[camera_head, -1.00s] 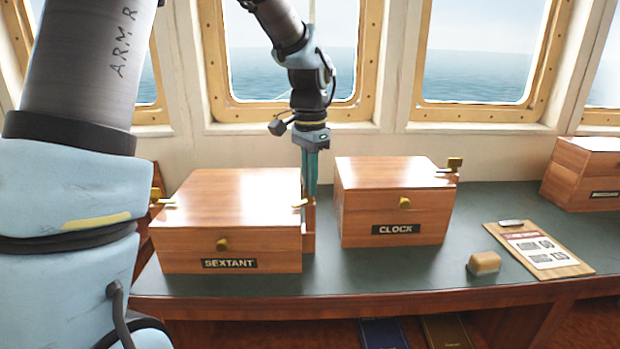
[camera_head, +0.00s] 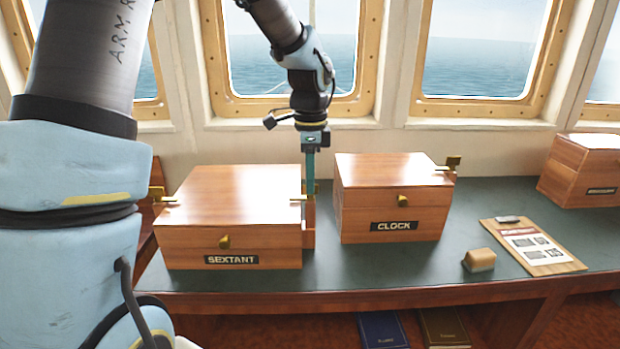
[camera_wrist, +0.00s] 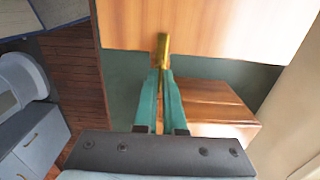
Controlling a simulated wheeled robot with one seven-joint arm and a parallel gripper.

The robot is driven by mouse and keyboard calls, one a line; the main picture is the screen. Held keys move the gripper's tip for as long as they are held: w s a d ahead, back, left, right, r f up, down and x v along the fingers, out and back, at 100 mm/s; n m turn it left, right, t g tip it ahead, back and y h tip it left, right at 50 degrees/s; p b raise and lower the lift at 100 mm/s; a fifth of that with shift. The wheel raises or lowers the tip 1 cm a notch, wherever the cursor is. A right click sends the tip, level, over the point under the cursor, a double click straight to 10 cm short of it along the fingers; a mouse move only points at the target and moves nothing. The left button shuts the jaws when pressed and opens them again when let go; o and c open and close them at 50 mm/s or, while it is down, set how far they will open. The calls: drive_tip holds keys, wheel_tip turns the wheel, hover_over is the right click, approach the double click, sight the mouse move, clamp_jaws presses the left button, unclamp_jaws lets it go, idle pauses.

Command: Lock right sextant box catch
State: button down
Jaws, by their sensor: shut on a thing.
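The brown wooden sextant box (camera_head: 230,190) stands closed on the desk, with a brass knob and a SEXTANT label on its front. Its right brass catch (camera_head: 299,198) lies at the lid's right edge, partly hidden by my gripper (camera_head: 310,185). My gripper points down at the box's right side. In the wrist view, the teal fingers (camera_wrist: 160,75) are shut on the brass catch (camera_wrist: 162,48) beside the box lid (camera_wrist: 205,22). The left brass catch (camera_head: 160,197) sticks out at the box's left edge.
The clock box (camera_head: 393,195) stands close to the right, with a narrow gap where my gripper is. A clipboard (camera_head: 532,245) and a small tan block (camera_head: 479,260) lie further right. Another wooden box (camera_head: 580,168) is at the far right. Windows rise behind the desk.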

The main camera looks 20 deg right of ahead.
idle(0.4)
drive_tip(key=c, duration=1)
unclamp_jaws()
drive_tip(key=shift+r, duration=0.1)
wheel_tip(320, 180, up, 11)
drive_tip(key=b, duration=0.2)
drive_tip(key=shift+f, duration=0.2)
